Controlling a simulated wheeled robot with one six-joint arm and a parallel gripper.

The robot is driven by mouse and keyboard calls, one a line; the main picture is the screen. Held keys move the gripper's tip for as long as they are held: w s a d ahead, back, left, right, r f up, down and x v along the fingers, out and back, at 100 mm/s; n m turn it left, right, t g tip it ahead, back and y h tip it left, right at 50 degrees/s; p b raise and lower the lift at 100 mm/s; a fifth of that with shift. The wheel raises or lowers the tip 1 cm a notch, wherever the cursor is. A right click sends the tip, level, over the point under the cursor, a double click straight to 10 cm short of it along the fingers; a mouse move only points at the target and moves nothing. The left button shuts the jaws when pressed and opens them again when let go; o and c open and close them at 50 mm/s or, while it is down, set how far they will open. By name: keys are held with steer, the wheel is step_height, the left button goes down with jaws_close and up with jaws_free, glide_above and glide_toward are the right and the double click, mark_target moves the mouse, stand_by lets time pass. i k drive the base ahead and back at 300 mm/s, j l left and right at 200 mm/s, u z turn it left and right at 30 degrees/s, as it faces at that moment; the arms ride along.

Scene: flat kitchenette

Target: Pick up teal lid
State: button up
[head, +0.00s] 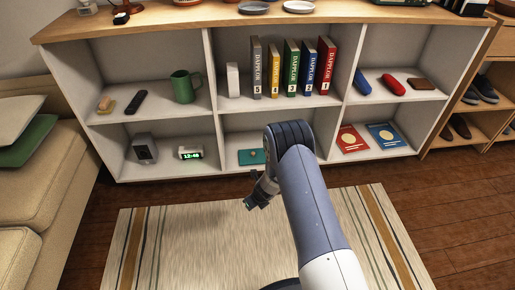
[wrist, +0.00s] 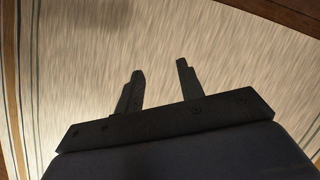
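A flat teal lid (head: 252,157) with a small knob lies on the bottom shelf of the middle bay, just behind my arm in the head view. Part of its right side may be hidden by my arm. My gripper (head: 252,203) is in front of the shelf, above the rug and lower in the picture than the lid. In the wrist view my gripper (wrist: 160,82) has its two fingers apart with nothing between them, only rug below. The lid does not show in the wrist view.
The white shelf unit (head: 211,110) has upright dividers on both sides of the middle bay. Two booklets (head: 384,135) lie in the right bay. The striped rug (head: 180,240) is clear; a sofa (head: 60,190) is at left.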

mark_target(253, 156)
steer(key=i+j+z, duration=0.15)
steer(key=i+j, duration=0.15)
steer(key=i, duration=0.2)
steer(key=i+j+z, duration=0.2)
steer(key=i+j, duration=0.15)
steer(key=i, duration=0.2)
